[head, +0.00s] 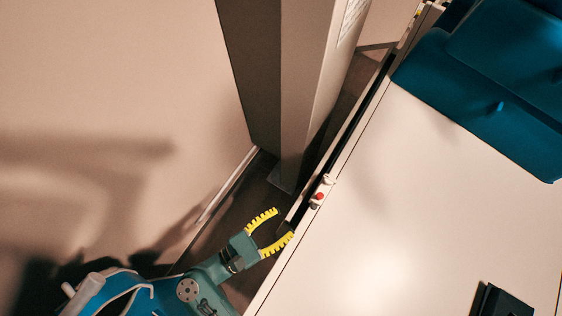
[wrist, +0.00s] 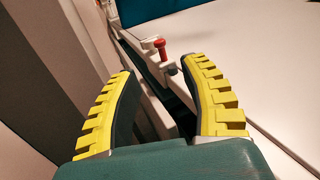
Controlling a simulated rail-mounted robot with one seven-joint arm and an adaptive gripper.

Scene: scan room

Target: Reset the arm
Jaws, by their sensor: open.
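My gripper (head: 275,229) has yellow ridged fingers spread apart with nothing between them. In the head view it is at the lower middle, left of the white table's long edge. It also shows in the wrist view (wrist: 165,95), with its fingertips pointing towards a small white fitting on the table's side. My teal arm comes in from the lower left of the head view.
The white table (head: 400,190) fills the right, with blue cushions (head: 490,90) at its far end. The fitting with a red knob (head: 320,194) sits on its edge. A grey column (head: 285,80) stands beyond my gripper. A dark object (head: 503,302) lies lower right.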

